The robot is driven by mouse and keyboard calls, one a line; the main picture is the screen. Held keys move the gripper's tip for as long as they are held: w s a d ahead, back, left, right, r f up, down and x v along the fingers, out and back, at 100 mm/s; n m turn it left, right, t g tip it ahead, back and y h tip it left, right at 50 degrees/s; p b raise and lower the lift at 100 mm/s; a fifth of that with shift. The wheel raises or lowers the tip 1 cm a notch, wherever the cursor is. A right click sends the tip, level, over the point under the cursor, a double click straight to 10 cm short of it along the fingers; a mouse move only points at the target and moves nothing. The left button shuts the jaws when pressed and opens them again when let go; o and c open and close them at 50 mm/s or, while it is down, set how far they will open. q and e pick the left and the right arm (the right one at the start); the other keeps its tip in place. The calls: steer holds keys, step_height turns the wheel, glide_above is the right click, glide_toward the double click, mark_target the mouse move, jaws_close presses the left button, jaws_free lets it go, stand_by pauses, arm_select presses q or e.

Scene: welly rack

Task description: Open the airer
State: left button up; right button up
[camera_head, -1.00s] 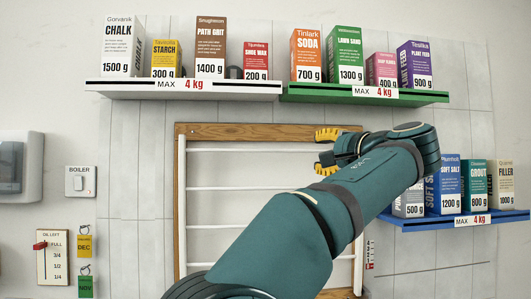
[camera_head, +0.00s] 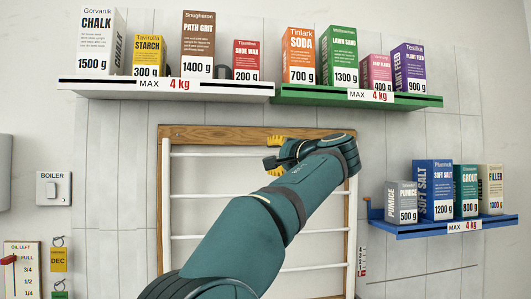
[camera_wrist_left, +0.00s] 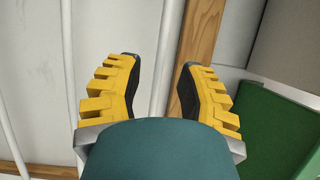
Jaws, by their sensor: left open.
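The airer is a wooden frame (camera_head: 215,133) with white rails, and it appears to lie flat against the tiled wall in the head view. My left arm reaches up across its middle from below and hides part of its rails. My left gripper (camera_head: 269,155) has yellow ribbed fingers and is in front of the upper part of the airer, below the top bar. In the left wrist view the gripper (camera_wrist_left: 158,65) is open and empty, with white rails and a wooden bar (camera_wrist_left: 203,35) beyond the fingers. I cannot tell whether they touch. My right gripper is not in view.
A white shelf (camera_head: 110,87) and a green shelf (camera_head: 310,97) with several boxes hang above the airer; the green one also shows in the left wrist view (camera_wrist_left: 265,130). A blue shelf (camera_head: 420,230) with boxes is at the right. A boiler switch (camera_head: 53,188) is at the left.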

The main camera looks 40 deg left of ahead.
mark_target(268, 155)
arm_select(q)
steer(key=shift+p+x, duration=0.45)
steer(key=shift+x, duration=1.75)
jaws_close()
